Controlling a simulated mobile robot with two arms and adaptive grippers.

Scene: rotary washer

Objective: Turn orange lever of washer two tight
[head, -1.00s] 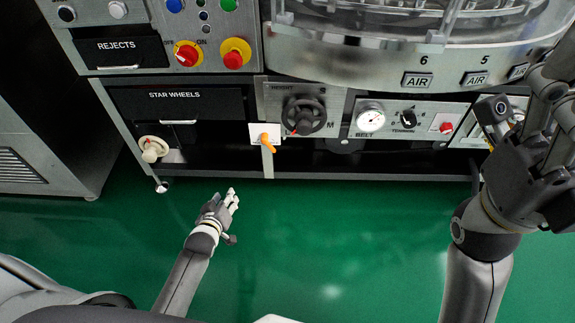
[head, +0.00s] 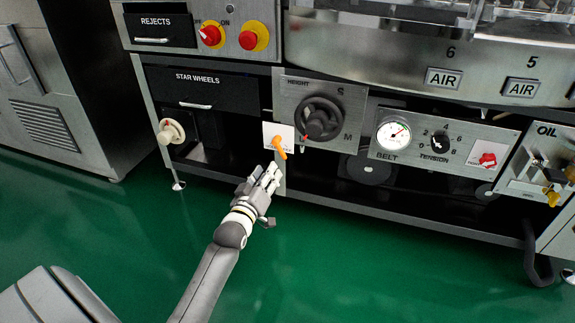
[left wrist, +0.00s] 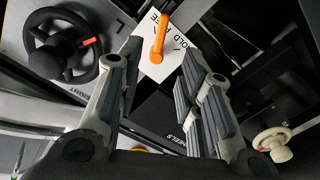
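The orange lever (head: 279,148) sits on a small white plate (head: 270,131) on the washer's front frame, between the star wheels drawer and the height handwheel. It points down and slightly right in the head view. My left gripper (head: 268,174) is just below and left of the lever, apart from it. In the left wrist view the lever (left wrist: 159,42) lies ahead, beyond the fingertips and between them. The left gripper (left wrist: 160,68) is open and empty there, with its fingers spread. My right gripper is not in view.
A black height handwheel (head: 321,119) is right of the lever. A cream knob (head: 171,131) is at the left, under the star wheels drawer (head: 205,88). A belt gauge (head: 393,135) and tension dial (head: 439,143) are further right. The green floor (head: 330,260) in front is clear.

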